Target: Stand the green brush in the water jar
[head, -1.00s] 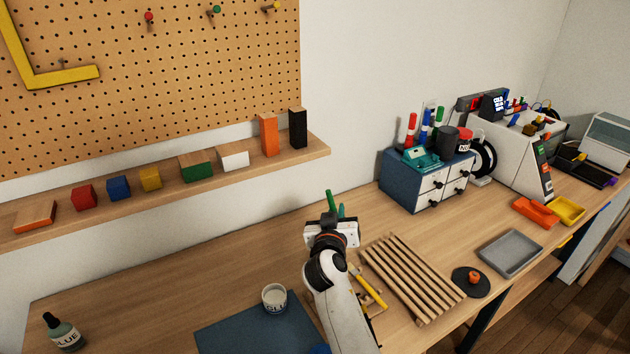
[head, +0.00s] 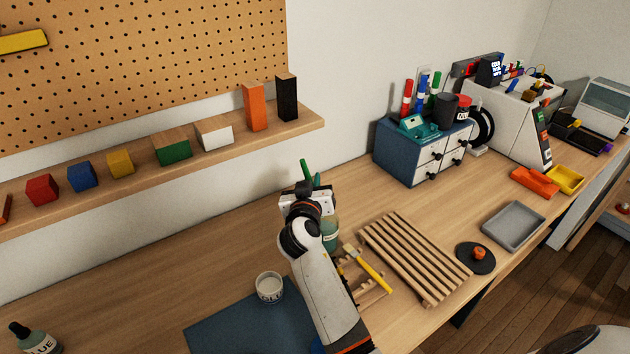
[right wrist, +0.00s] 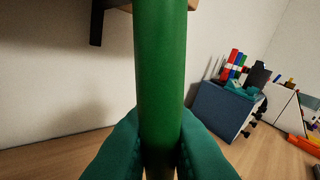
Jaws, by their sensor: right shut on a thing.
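The green brush (head: 305,168) is held upright in my right gripper (head: 311,186); its upper end sticks up above the jaws. In the right wrist view the green brush handle (right wrist: 160,80) stands between the two teal fingers (right wrist: 155,155), which are shut on it. The water jar (head: 331,232), with bluish-green contents, stands on the table just right of my right wrist and is partly hidden by it. The brush's lower end is hidden, so I cannot tell its height over the table. My left gripper is not in view.
A yellow-handled brush (head: 370,270) lies on a small wooden rest (head: 376,291) beside a slatted wooden rack (head: 408,250). A white labelled pot (head: 270,288) stands near a dark blue mat (head: 240,326). The table behind the gripper is clear up to the wall.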

